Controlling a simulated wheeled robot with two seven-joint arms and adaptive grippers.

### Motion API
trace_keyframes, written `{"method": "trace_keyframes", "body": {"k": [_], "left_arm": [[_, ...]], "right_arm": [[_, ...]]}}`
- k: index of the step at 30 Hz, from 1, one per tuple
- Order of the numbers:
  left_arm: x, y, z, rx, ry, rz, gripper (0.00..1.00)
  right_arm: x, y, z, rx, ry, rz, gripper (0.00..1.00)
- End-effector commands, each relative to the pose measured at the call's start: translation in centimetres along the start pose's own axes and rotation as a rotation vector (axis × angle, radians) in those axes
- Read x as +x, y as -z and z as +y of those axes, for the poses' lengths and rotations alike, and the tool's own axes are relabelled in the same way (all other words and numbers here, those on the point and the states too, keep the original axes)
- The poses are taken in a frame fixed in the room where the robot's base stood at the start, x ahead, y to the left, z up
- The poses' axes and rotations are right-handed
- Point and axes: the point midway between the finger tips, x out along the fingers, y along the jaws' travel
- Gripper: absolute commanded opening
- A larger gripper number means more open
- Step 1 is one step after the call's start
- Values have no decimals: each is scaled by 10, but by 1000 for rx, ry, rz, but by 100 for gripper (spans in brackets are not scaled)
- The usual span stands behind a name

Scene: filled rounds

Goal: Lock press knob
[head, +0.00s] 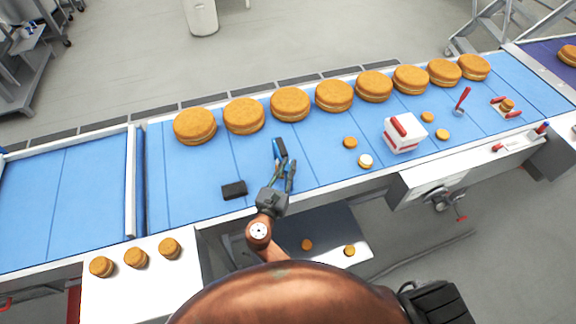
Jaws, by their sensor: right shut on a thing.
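My right gripper (284,177) reaches over the blue conveyor belt from the bottom middle. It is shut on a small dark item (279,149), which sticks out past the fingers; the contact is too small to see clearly. Candidates for the press and its knob are at the right, well away from this gripper: a white box with a red bar on top (404,135), a tilted red lever (462,100), and a red knob (542,127) on the white side panel (520,142). I cannot tell which is the press knob. My left gripper is not in view.
Several large filled rounds (290,104) line the belt's far side. Small rounds (350,142) lie around the white box. A black block (234,190) lies left of my gripper. Three small rounds (136,257) sit on a white table (150,295). The left belt section (60,200) is clear.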

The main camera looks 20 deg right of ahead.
Motion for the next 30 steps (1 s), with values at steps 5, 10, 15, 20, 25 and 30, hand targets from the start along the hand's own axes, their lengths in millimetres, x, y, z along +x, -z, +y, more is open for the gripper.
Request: {"method": "trace_keyframes", "body": {"k": [5,10,15,20,25,30], "left_arm": [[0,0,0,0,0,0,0],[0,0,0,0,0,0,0],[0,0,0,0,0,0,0],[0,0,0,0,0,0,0],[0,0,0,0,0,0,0],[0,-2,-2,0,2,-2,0]], "right_arm": [[0,0,0,0,6,0,0],[0,0,0,0,6,0,0],[0,0,0,0,5,0,22],[0,0,0,0,5,0,32],[0,0,0,0,5,0,32],[-3,0,0,0,5,1,32]]}}
